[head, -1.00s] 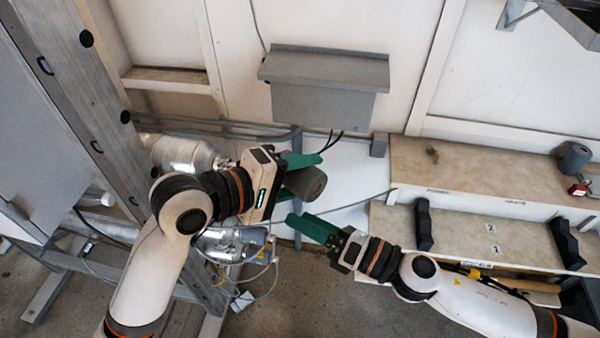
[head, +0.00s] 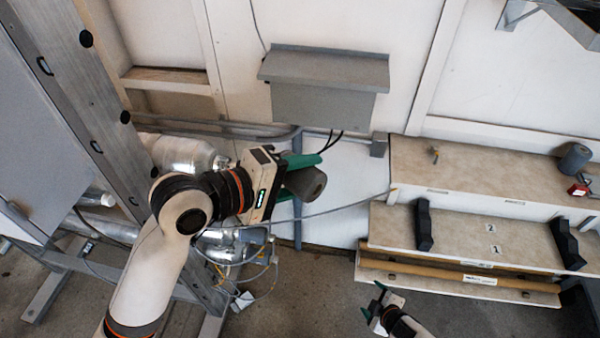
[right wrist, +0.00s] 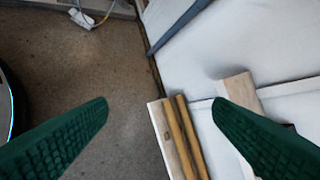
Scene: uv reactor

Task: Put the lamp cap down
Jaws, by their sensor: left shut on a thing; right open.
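The lamp cap (head: 308,183) is a dark grey cylinder in the head view, held up in front of the white wall below the grey wall box. My left gripper (head: 297,176) is shut on it, one green finger showing above it; the other finger is mostly hidden. My right gripper (head: 373,299) is low, in front of the stepped bench, with nothing between its fingers. In the right wrist view its two green fingers (right wrist: 160,105) are wide apart over the floor and the bench edge.
The stepped bench (head: 455,232) stands at right, with two black cradles (head: 423,226) (head: 567,243) on its lower step. A grey cylinder (head: 575,159), a red item (head: 580,189) and a small brass part (head: 434,154) are on the upper step. A metal frame (head: 75,95) and steel vessel (head: 185,155) stand left.

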